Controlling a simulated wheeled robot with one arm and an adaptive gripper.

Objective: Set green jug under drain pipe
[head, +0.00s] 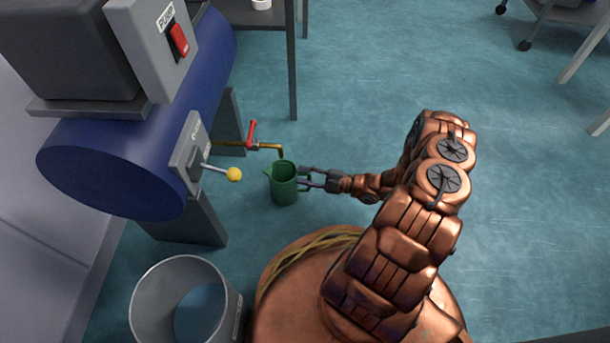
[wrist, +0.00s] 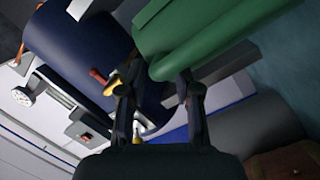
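The green jug (head: 284,188) is upright in the head view, near the end of the brass drain pipe (head: 270,147). The pipe's down-turned outlet shows just above the jug's rim; exact alignment in depth cannot be told. My gripper (head: 305,177) is at the jug's right side, its fingers parted. In the wrist view the jug (wrist: 205,35) fills the upper right, beyond my gripper (wrist: 157,85). The jug's handle is not clearly visible, and whether the fingertips touch the jug is unclear.
A red valve handle (head: 252,133) sits on the pipe. The blue tank (head: 130,160) carries a yellow-knobbed lever (head: 233,174) and a red switch (head: 179,39). A grey bin (head: 150,300) stands at lower left.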

